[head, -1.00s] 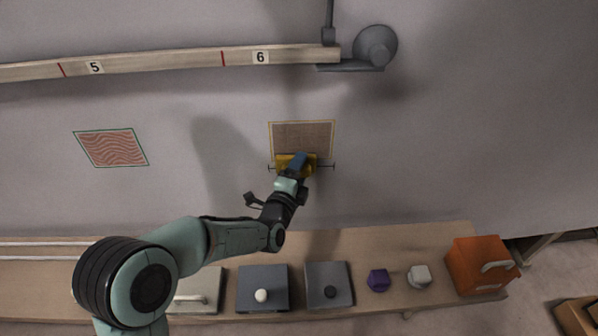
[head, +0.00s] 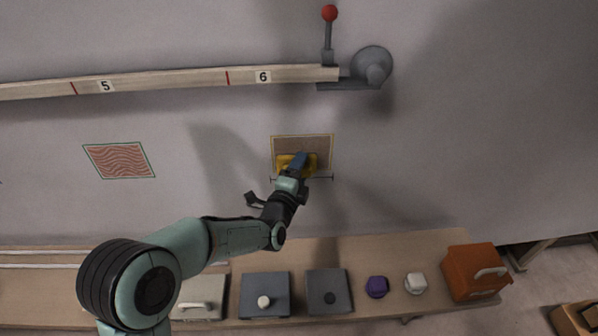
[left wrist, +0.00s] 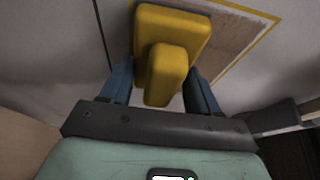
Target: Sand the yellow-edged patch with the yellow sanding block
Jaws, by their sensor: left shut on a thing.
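The yellow-edged patch (head: 318,147) is a brown rectangle on the grey wall, below the beam's 6 mark. It also shows in the left wrist view (left wrist: 228,30). My left gripper (head: 298,169) is shut on the yellow sanding block (head: 283,161). The left wrist view shows the block (left wrist: 172,35) with its grip between the two blue fingers (left wrist: 160,85). My right gripper is not in view.
A green-edged patch with wavy red lines (head: 120,160) is at the left. A numbered wooden beam (head: 190,80) and a red-knobbed lever (head: 329,35) are above.

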